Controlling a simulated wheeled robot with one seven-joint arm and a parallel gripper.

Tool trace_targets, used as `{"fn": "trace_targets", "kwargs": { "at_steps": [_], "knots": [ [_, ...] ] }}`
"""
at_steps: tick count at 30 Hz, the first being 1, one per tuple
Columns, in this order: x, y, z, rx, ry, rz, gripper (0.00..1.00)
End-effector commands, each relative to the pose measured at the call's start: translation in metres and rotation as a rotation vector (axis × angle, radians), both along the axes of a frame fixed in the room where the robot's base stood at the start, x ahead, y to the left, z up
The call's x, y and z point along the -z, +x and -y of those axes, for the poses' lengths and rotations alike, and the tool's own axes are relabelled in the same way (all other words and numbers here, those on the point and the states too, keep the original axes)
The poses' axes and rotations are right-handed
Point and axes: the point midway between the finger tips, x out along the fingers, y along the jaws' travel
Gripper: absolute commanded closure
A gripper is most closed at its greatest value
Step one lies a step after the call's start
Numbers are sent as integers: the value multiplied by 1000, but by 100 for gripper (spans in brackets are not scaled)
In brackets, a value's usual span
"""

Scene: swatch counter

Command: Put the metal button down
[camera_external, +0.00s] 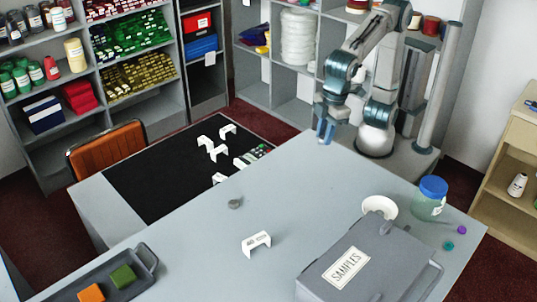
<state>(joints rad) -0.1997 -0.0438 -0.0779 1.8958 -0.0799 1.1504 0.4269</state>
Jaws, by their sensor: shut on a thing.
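My gripper (325,138) hangs above the far edge of the grey counter (300,180), fingers pointing down. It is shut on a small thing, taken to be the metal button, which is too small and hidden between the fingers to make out. A small grey round piece (235,204) lies on the counter left of the middle, well apart from my gripper; I cannot tell its material.
A grey SAMPLES case (385,277), white dish (379,207) and blue-lidded jar (430,198) stand at the right. A white bracket-shaped piece (256,243) stands near the middle. A dark tray (146,262) with orange and green blocks is front left. The counter's far middle is clear.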

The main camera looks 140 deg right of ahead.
Motion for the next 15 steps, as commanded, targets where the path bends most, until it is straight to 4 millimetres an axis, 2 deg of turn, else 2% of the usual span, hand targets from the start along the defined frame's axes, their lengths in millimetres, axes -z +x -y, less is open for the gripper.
{"fn": "trace_targets", "kwargs": {
  "at_steps": [1,3,6,11,15],
  "knots": [
    [-1,8,-24,-64,2,-2,97],
    [-1,14,-49,-137,6,-3,97],
    [-2,19,-77,-213,11,-4,97],
    [-1,22,-101,-271,16,-5,97],
    [10,22,-123,-284,16,-9,97]
  ]
}}
